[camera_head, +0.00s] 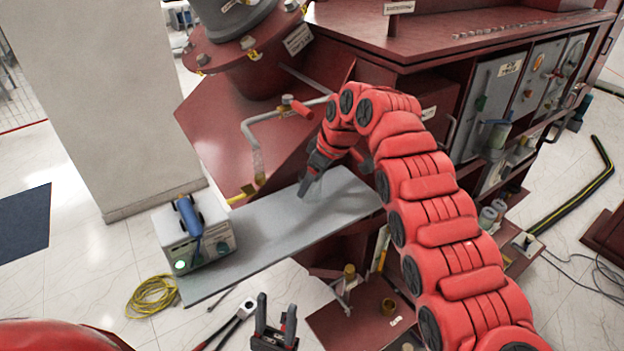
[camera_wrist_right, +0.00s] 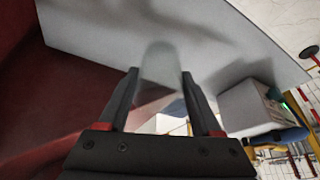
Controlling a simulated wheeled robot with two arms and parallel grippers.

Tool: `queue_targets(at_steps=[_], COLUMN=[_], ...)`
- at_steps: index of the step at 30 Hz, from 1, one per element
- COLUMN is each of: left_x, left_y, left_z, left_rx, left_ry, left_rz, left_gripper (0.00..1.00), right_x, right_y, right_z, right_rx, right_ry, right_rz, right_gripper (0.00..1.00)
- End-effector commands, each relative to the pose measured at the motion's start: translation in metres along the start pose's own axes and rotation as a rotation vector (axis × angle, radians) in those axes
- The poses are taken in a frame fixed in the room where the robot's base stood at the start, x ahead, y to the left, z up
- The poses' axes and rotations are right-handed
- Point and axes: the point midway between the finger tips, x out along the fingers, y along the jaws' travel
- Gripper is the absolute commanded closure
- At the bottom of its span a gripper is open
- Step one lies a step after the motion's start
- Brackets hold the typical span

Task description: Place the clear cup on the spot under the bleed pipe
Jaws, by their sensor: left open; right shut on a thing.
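My right gripper (camera_head: 312,183) reaches over the grey shelf and is shut on the clear cup. The cup (camera_wrist_right: 160,65) shows as a see-through cylinder between the fingertips in the right wrist view; in the head view it is hard to make out. I cannot tell whether it touches the shelf. The bleed pipe (camera_head: 256,150), with a red valve handle (camera_head: 297,106), bends down to the left of my right gripper. A yellow piece (camera_head: 243,194) is at the shelf edge below the pipe. My left gripper (camera_head: 276,310) is open and empty at the bottom, in front of the shelf.
The grey shelf (camera_head: 265,235) is bare between my right gripper and a white instrument box (camera_head: 190,240) with a blue handle at its left end. The red transformer body (camera_head: 215,110) rises behind. Yellow cable (camera_head: 152,297) and pliers (camera_head: 245,308) lie below the shelf.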

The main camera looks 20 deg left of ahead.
Motion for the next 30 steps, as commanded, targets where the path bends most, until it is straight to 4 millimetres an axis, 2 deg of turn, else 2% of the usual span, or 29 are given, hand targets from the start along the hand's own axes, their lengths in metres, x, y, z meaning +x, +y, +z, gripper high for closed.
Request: queue_targets(at_steps=[7, 14, 27, 28, 30], left_x=[0.011, 0.030, 0.023, 0.023, 0.024], left_y=[-0.001, -0.002, -0.001, -0.001, -0.001], left_z=[-0.002, -0.005, -0.004, -0.004, -0.004], left_rx=[0.000, 0.000, 0.000, 0.000, 0.000], left_ry=[0.000, 0.000, 0.000, 0.000, 0.000], left_rz=[0.000, 0.000, 0.000, 0.000, 0.000], left_gripper=[0.50, 0.50, 0.50, 0.50, 0.50], right_x=[0.008, 0.028, 0.039, 0.038, 0.037], right_y=[0.002, 0.001, 0.002, 0.002, 0.001], right_z=[0.002, 0.011, 0.015, 0.015, 0.015], right_rx=[-0.001, 0.001, 0.000, 0.000, 0.000], right_ry=[0.000, -0.001, 0.000, 0.000, 0.000], right_rz=[0.001, -0.001, 0.001, 0.001, 0.001], right_gripper=[0.89, 0.89, 0.89, 0.33, 0.20])
